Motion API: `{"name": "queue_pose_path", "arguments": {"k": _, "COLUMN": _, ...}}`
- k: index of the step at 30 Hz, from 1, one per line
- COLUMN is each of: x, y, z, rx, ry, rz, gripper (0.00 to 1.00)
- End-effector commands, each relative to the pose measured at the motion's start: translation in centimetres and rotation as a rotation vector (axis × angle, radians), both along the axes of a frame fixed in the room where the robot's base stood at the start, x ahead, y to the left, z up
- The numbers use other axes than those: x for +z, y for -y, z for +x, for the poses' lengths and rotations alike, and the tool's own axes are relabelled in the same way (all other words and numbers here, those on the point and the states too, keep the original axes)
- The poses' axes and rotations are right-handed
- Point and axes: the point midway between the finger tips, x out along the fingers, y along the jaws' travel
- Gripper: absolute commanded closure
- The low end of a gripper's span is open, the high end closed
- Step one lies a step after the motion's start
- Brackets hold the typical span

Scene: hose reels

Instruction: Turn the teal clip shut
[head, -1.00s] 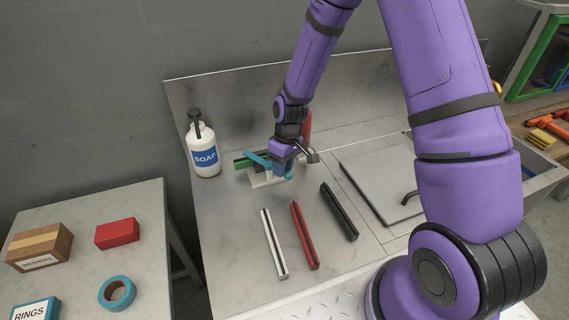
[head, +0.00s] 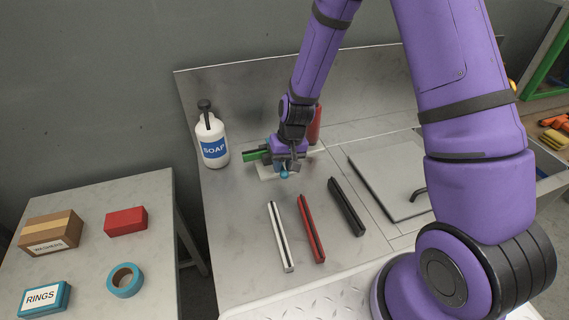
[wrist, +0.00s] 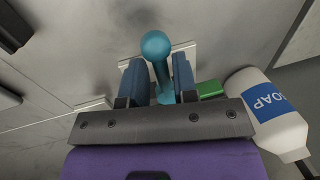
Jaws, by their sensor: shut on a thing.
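The teal clip (wrist: 157,45) shows in the wrist view as a lever with a round knob, lying between my two blue fingers. My gripper (wrist: 160,80) is shut on it. In the head view, only the clip's teal knob (head: 284,174) shows, just under my gripper (head: 288,166) and on its near side. The rest of the clip is hidden by the gripper. A white base plate (head: 265,173) lies below it. A green bar (head: 254,155) sticks out to the left, and its end also shows in the wrist view (wrist: 210,88).
A soap bottle (head: 212,142) stands close on the left, and a red cylinder (head: 314,125) stands behind my gripper. White (head: 281,238), red (head: 311,230) and black (head: 346,207) bars lie in front. The counter between is clear.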

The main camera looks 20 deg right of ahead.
Motion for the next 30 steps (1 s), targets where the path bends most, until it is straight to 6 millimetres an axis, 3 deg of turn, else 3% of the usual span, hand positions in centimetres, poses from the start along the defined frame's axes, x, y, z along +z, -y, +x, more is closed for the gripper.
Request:
{"name": "queue_pose_path", "arguments": {"k": 11, "x": 0.0, "y": -0.2, "z": 0.0, "rx": -0.003, "ry": 0.001, "rz": 0.002, "gripper": 1.0}}
{"name": "queue_pose_path", "arguments": {"k": 12, "x": 0.0, "y": -0.2, "z": 0.0, "rx": -0.003, "ry": 0.001, "rz": 0.002, "gripper": 0.71}}
{"name": "queue_pose_path", "arguments": {"k": 14, "x": 0.0, "y": -0.2, "z": 0.0, "rx": -0.003, "ry": 0.001, "rz": 0.002, "gripper": 0.59}}
{"name": "queue_pose_path", "arguments": {"k": 23, "x": 0.1, "y": -0.1, "z": 0.0, "rx": -0.004, "ry": 0.001, "rz": 0.001, "gripper": 0.59}}
{"name": "queue_pose_path", "arguments": {"k": 30, "x": 2.2, "y": 0.4, "z": 0.1, "rx": -0.005, "ry": 0.004, "rz": 0.001, "gripper": 0.59}}
